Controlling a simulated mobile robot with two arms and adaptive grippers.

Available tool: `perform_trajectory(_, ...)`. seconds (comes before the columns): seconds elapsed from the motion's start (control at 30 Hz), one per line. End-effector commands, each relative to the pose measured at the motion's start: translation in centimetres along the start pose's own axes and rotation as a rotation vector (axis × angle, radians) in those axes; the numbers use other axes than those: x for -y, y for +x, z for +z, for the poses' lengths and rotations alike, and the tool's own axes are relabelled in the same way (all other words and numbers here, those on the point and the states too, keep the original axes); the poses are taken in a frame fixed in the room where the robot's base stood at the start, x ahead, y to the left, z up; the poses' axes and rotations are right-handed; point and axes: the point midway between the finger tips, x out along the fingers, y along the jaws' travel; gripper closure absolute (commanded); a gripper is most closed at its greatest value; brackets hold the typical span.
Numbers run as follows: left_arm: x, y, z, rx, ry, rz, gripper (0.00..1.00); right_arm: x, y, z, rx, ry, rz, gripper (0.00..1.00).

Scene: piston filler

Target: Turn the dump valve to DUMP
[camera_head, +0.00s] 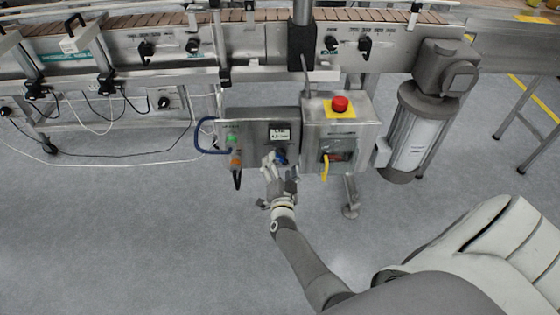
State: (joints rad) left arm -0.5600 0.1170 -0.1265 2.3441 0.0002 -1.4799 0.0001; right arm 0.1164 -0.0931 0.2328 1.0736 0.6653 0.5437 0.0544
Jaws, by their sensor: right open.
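A grey control panel (257,122) hangs below the conveyor. A small dark gauge or display with a white label (280,134) is on it. Just below is a small blue part (281,156), which looks like the dump valve's handle. My gripper partly covers it, and its setting is too small to read. My right gripper (279,167) is open in front of the panel, with its fingers at the blue part. I cannot tell whether they touch it. My left gripper is not in view.
Right of the panel is a box with a red emergency button (340,104) and a yellow-handled switch (325,168). A blue hose (205,134) loops at the panel's left. A motor (417,128) stands further right. The conveyor (150,40) runs above. The floor in front is clear.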

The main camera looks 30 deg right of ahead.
Motion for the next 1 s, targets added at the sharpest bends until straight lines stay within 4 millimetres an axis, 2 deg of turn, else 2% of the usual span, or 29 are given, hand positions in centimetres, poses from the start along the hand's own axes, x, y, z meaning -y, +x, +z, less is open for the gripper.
perform_trajectory(0.1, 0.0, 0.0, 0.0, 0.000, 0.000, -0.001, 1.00, -0.1, -2.1, 0.1, 0.002, 0.001, 0.002, 0.21)
perform_trajectory(0.3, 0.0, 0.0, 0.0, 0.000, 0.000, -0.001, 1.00, 0.0, -4.4, 0.1, 0.001, 0.001, 0.001, 0.21)
perform_trajectory(1.0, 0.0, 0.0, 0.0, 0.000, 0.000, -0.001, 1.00, 0.2, -4.8, 0.2, 0.020, -0.010, -0.011, 0.21)
